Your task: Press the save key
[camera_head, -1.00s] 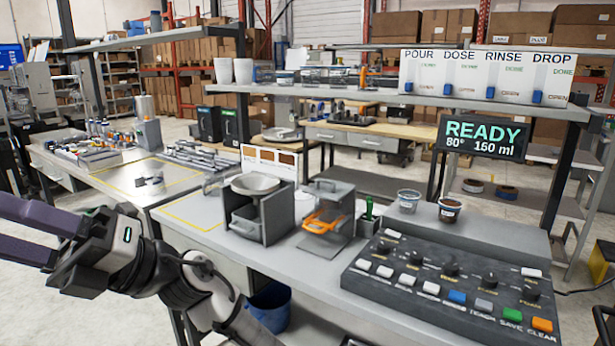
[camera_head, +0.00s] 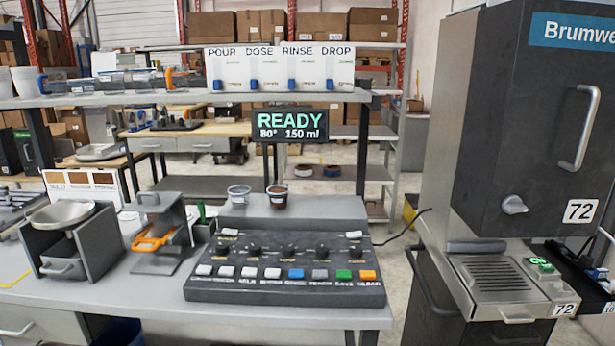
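The green save key (camera_head: 344,275) is in the front row of the dark control panel (camera_head: 220,293), near its right end. It sits between a grey key (camera_head: 320,275) and the orange clear key (camera_head: 367,276). The panel lies on the grey bench. A screen (camera_head: 290,125) behind it reads READY, 80° and 150 ml. My gripper is not in the current view, so whether it is open or shut is hidden.
Two small cups (camera_head: 278,196) stand on the ledge behind the panel. A grey stand with an orange handle (camera_head: 152,239) and a hopper box (camera_head: 75,240) stand to the left. A tall dark Brumwe machine (camera_head: 520,140) stands right, across a floor gap.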

